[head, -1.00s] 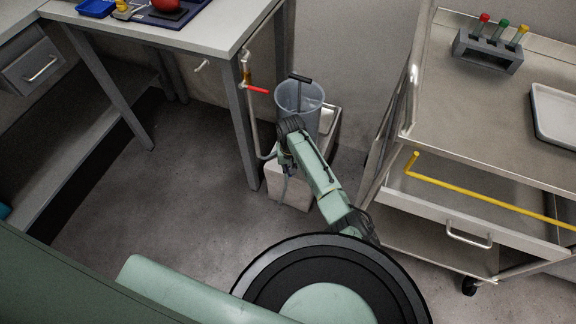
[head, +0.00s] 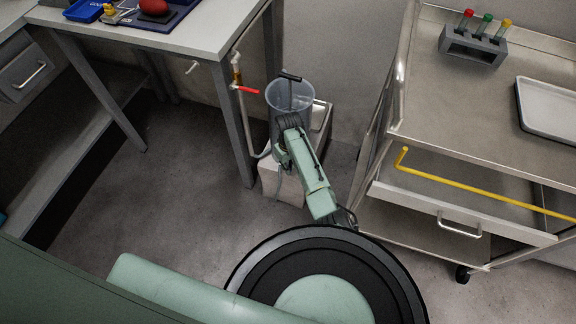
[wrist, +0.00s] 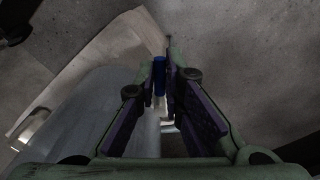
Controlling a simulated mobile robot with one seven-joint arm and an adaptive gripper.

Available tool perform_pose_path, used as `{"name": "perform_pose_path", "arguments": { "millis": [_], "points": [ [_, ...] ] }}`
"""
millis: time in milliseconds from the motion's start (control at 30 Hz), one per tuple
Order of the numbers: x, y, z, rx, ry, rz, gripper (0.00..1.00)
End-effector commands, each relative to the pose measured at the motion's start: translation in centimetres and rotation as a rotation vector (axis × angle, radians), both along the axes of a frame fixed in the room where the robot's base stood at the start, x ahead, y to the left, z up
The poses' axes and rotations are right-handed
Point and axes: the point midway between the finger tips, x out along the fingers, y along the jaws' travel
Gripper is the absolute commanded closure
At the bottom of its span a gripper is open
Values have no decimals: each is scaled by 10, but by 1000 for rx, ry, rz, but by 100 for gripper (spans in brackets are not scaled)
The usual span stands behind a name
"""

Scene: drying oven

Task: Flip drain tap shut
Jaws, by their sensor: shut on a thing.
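A grey see-through container (head: 291,94) stands on a pale box (head: 268,180) beside the bench leg. Its curved wall also fills the left of the wrist view (wrist: 85,120). A small blue lever (wrist: 159,75), apparently the drain tap's handle, stands close beside that wall, with pale metal parts below it. My gripper (wrist: 163,68) is shut on this blue lever, which sits between its fingertips. In the head view my arm is low at the front of the container, and it hides the lever and my fingertips.
A red-handled valve (head: 248,90) on a pipe stands by the bench leg, left of the container. A metal cart (head: 420,120) with a yellow bar (head: 480,192) is at the right. The floor (head: 160,200) at left is clear.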

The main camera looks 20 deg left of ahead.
Motion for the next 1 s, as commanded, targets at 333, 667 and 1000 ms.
{"name": "perform_pose_path", "arguments": {
  "millis": [333,667,1000],
  "points": [
    [2,1,1,3,-5,0,88],
    [1,0,1,2,-3,0,71],
    [1,1,10,2,-3,0,71]
  ]
}}
